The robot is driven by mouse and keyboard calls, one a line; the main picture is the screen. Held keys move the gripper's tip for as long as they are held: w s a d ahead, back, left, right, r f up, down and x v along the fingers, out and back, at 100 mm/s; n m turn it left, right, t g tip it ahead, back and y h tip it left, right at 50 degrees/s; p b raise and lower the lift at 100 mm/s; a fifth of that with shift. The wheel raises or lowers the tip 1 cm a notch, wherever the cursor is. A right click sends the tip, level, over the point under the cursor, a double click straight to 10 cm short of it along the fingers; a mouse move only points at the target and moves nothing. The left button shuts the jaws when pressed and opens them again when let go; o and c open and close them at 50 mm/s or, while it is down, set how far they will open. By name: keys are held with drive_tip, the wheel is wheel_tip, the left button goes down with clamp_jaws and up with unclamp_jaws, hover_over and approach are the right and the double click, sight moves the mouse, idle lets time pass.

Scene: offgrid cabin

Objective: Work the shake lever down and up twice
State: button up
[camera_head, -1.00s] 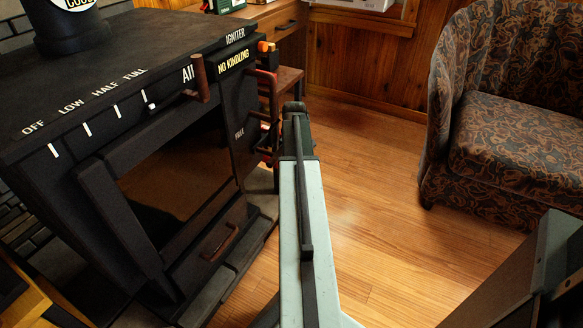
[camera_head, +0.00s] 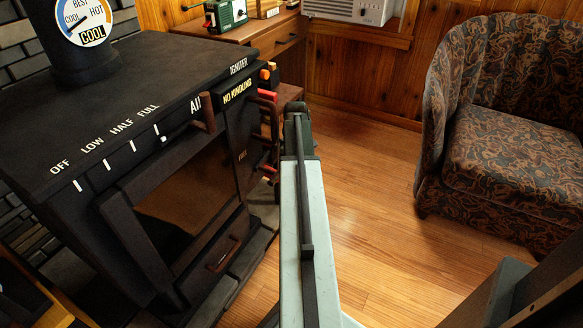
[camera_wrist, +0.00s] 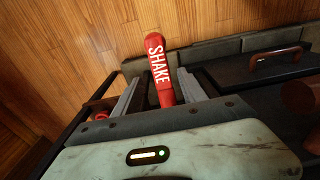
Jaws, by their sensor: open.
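The red shake lever (camera_wrist: 157,56), with SHAKE in white letters, stands out in the wrist view. My gripper (camera_wrist: 159,82) is open, with one grey finger on each side of the lever. The lever lies between the fingers with gaps showing, and neither finger is closed on it. In the head view, several red-ended levers (camera_head: 267,95) stick out from the right side of the black stove (camera_head: 130,110). My arm reaches toward that side, and its end (camera_head: 295,108) hides the finger tips. I cannot tell which of those is the shake lever.
A brown-handled drawer (camera_head: 228,253) and a dark glass door (camera_head: 187,208) are on the stove front. A patterned armchair (camera_head: 510,150) stands at the right. A wooden desk (camera_head: 265,38) is behind the stove. The floor (camera_head: 370,190) between stove and chair is clear.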

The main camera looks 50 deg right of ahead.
drive_tip(key=shift+s+f+t+y+b, duration=0.15)
drive_tip(key=shift+s+f+t+b, duration=0.25)
drive_tip(key=shift+s+t+b, duration=0.2)
drive_tip(key=shift+s+f+t+y+b, duration=0.15)
drive_tip(key=shift+s+f+t+b, duration=0.2)
drive_tip(key=shift+s+t+b, duration=0.25)
drive_tip(key=shift+s+d+r+t, duration=0.15)
drive_tip(key=shift+s+t, duration=0.25)
drive_tip(key=shift+t, duration=0.2)
drive_tip(key=shift+r, duration=0.2)
drive_tip(key=shift+w+d, duration=0.1)
drive_tip(key=shift+w, duration=0.05)
drive_tip(key=b+x, duration=0.7)
drive_tip(key=x, duration=0.1)
drive_tip(key=shift+r, duration=0.2)
clamp_jaws()
